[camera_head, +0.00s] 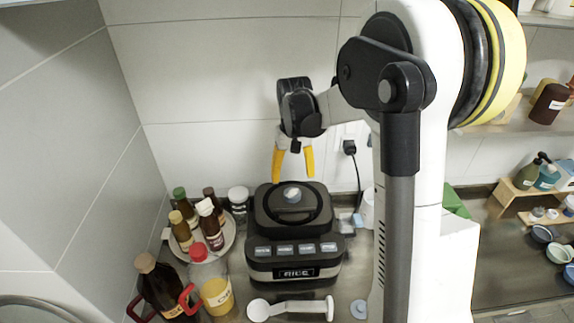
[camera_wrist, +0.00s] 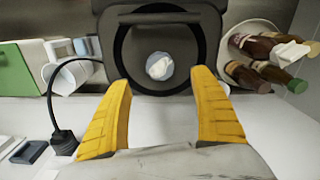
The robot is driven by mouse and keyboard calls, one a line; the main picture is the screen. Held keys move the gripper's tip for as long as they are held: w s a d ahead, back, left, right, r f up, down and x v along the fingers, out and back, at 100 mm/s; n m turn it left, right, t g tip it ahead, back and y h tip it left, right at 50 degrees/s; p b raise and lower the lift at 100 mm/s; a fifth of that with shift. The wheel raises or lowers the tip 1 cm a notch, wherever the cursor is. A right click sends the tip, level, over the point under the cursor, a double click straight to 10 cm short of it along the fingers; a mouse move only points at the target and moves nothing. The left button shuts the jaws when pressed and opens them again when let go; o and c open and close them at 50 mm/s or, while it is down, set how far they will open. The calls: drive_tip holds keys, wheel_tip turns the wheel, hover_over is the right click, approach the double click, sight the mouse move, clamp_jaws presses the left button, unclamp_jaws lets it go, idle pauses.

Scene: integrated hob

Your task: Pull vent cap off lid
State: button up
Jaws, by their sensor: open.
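A dark rice cooker (camera_head: 295,255) stands on the counter with several buttons and a label reading RICE on its front. Its black lid (camera_head: 268,205) carries a small round pale vent cap (camera_head: 292,194). In the wrist view the vent cap (camera_wrist: 160,66) is grey and white and sits inside the dark ring of the lid (camera_wrist: 122,50). My gripper (camera_head: 292,180) has yellow fingers and is open above the back of the lid. In the wrist view my gripper (camera_wrist: 162,112) shows its fingers spread wide, with nothing between them, and the cap lies beyond the fingertips.
A round tray (camera_head: 229,238) of bottles and jars is left of the cooker. Larger bottles (camera_head: 158,287) stand at front left. A white scoop-like utensil (camera_head: 290,308) lies in front. A black plug and cord (camera_head: 350,150) hang on the wall behind, to the right.

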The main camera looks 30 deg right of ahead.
sight(292, 192)
wheel_tip(292, 192, down, 8)
drive_tip(key=shift+w+r+b, duration=0.1)
drive_tip(key=shift+r+b, duration=0.1)
drive_tip(key=shift+b, duration=0.7)
drive_tip(key=c, duration=1.4)
